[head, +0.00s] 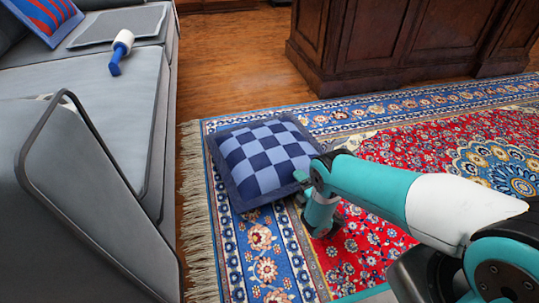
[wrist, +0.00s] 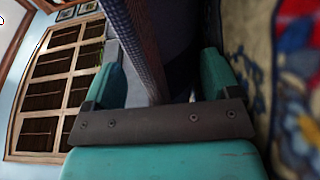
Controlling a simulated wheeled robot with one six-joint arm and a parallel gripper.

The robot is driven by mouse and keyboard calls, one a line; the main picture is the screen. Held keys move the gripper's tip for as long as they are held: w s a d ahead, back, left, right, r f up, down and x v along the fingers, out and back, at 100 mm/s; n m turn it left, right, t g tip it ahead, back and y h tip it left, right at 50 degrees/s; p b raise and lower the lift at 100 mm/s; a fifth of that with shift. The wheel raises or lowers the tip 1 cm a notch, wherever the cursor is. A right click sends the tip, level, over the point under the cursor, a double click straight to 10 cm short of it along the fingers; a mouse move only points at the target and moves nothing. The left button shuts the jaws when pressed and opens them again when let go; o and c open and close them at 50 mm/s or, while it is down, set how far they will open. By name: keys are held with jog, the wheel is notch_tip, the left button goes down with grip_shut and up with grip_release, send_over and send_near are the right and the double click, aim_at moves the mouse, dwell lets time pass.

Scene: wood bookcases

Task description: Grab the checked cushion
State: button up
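The checked cushion (head: 262,158), in light and dark blue squares with a dark border, lies on the patterned rug at the centre of the head view. My gripper (head: 303,178) is at its right edge, low over the rug. In the wrist view, my gripper (wrist: 163,70) has its two teal fingers wide apart. The cushion's dark woven edge (wrist: 143,45) runs between them, close up. I see no clear squeeze on the fabric. The far side of the fingers is hidden in the head view.
A grey sofa (head: 75,100) fills the left, with a lint roller (head: 121,50) and a red-and-blue striped pillow (head: 45,15) on it. A dark wooden cabinet (head: 400,45) stands at the back. The rug (head: 430,140) is clear behind my arm.

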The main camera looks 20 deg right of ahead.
jog(key=c, duration=1.2)
jog(key=shift+r, duration=0.2)
